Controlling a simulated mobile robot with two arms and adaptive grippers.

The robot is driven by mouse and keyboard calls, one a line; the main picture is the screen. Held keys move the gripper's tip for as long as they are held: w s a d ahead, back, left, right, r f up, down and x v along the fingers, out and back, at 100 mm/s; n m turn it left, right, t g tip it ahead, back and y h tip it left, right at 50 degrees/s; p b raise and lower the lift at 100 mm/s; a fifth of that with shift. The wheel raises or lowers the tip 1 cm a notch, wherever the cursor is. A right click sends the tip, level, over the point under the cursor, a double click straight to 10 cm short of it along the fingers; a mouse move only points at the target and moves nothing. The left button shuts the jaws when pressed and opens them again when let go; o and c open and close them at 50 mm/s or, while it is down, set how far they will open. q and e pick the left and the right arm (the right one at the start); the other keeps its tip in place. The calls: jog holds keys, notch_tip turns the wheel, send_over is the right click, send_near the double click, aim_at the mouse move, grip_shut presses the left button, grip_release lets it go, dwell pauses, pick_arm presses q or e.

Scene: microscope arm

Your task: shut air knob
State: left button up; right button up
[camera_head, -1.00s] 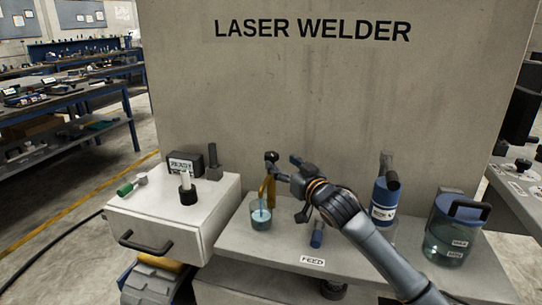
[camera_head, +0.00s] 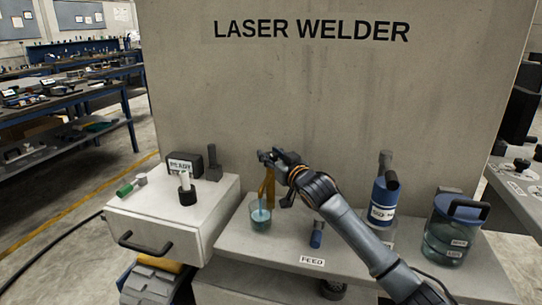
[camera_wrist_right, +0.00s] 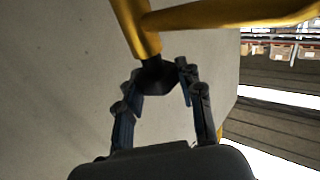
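The air knob (camera_head: 264,156) is a small dark knob on a yellow, bent pipe (camera_head: 269,181) in front of the grey welder panel. In the right wrist view the dark knob (camera_wrist_right: 156,76) sits at the end of the yellow pipe (camera_wrist_right: 140,30), between my fingertips. My right gripper (camera_head: 273,160) is at the knob in the head view. In the right wrist view its fingers (camera_wrist_right: 160,76) are spread apart, one on each side of the knob. I cannot tell whether they touch it. My left gripper is not in view.
A blue canister (camera_head: 383,203) and a lidded jar (camera_head: 452,235) stand on the shelf (camera_head: 335,250) to the right. A white drawer box (camera_head: 160,225) is at left. A small blue cylinder (camera_head: 317,235) is under my arm.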

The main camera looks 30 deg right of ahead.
jog(key=c, duration=0.3)
